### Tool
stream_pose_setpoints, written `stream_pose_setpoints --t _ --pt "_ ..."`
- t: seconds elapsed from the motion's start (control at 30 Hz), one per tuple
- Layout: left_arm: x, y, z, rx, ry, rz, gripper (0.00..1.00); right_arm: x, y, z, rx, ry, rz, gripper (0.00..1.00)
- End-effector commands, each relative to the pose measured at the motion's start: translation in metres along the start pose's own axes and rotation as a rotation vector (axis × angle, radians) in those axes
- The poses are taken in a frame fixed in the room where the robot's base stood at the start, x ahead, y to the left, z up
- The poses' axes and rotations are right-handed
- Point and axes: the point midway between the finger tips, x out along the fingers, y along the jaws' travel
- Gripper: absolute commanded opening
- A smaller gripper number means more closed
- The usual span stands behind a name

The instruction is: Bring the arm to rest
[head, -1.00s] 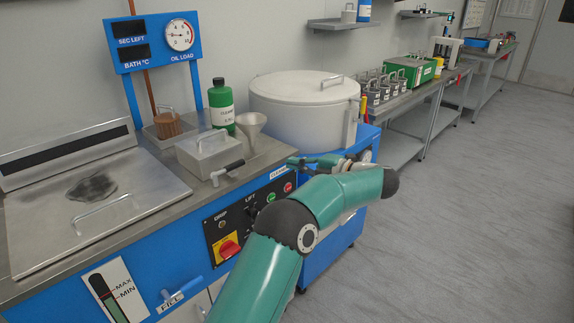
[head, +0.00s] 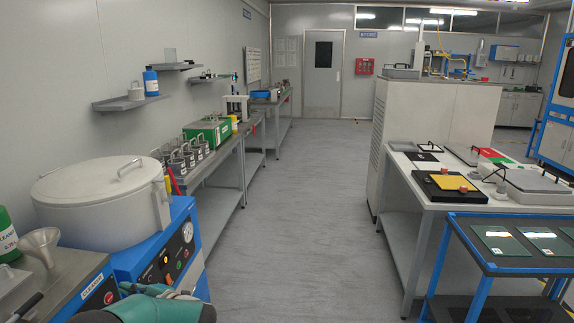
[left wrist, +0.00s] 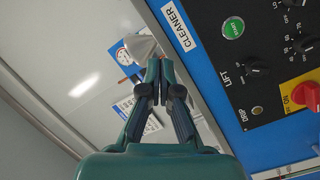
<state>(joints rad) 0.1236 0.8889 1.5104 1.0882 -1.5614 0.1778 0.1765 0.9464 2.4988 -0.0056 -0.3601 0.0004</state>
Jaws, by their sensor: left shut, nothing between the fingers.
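My left gripper (left wrist: 160,68) is shut and empty in the left wrist view, its dark fingertips together. It hangs over the bench beside the blue panel marked CLEANER (left wrist: 180,25), and a pale funnel (left wrist: 140,47) shows just past its fingertips. In the head view only a small part of the gripper (head: 28,306) shows at the lower left corner. My green left arm (head: 155,308) crosses the bottom edge there, low in front of the machine. My right gripper is in neither view.
A large white lidded drum (head: 95,210) and a funnel (head: 40,243) stand at the left. A blue cart (head: 500,268) with glass plates and a white table (head: 408,165) stand at the right. The grey floor aisle (head: 305,210) between is clear.

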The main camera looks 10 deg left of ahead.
Motion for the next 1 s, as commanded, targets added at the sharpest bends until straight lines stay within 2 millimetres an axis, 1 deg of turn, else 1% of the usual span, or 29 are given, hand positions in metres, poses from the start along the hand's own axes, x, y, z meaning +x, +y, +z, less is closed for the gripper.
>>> stream_pose_setpoints --t 0.03,0.07,0.1,0.17,0.2,0.27,0.3,0.37,0.4,0.47,0.5,0.53,0.6,0.7,0.8,0.87,0.93,1.0 --pt "-0.013 -0.014 0.022 0.116 -0.136 0.046 0.0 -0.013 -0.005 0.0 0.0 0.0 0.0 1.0" --pt "-0.024 -0.025 0.038 0.182 -0.227 0.075 0.0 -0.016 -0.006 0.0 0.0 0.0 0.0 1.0" --pt "-0.041 -0.042 0.058 0.268 -0.349 0.11 0.0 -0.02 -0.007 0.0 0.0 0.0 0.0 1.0" --pt "-0.07 -0.071 0.083 0.384 -0.52 0.15 0.0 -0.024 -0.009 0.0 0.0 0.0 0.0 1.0" --pt "-0.091 -0.09 0.095 0.455 -0.63 0.17 0.0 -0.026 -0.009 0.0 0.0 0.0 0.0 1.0" --pt "-0.124 -0.12 0.107 0.554 -0.787 0.197 0.0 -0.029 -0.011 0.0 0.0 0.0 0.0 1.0" --pt "-0.147 -0.14 0.112 0.617 -0.89 0.211 0.0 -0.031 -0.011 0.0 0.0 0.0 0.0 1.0" --pt "-0.182 -0.171 0.114 0.707 -1.041 0.227 0.0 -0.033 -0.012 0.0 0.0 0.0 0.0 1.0" --pt "-0.206 -0.191 0.112 0.763 -1.139 0.239 0.0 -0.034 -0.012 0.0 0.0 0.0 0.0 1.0" --pt "-0.241 -0.221 0.104 0.847 -1.285 0.252 0.0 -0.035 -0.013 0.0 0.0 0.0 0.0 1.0" --pt "-0.264 -0.239 0.096 0.901 -1.38 0.261 0.0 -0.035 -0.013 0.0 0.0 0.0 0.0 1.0" --pt "-0.281 -0.253 0.089 0.939 -1.45 0.267 0.0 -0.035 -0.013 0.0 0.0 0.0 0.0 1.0" --pt "-0.316 -0.282 0.07 1.022 -1.603 0.282 0.0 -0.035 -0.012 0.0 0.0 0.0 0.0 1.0" --pt "-0.357 -0.313 0.038 1.124 -1.792 0.303 0.0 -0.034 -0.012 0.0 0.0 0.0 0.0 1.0" --pt "-0.383 -0.333 0.011 1.202 -1.937 0.324 0.0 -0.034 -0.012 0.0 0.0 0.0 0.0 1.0" --pt "-0.394 -0.341 0.0 1.24 -2.002 0.337 0.0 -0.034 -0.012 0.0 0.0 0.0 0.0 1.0" --pt "-0.399 -0.345 -0.005 1.268 -2.045 0.345 0.0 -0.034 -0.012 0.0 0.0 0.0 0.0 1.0" --pt "-0.4 -0.345 -0.006 1.273 -2.052 0.343 0.0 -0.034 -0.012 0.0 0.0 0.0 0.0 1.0"
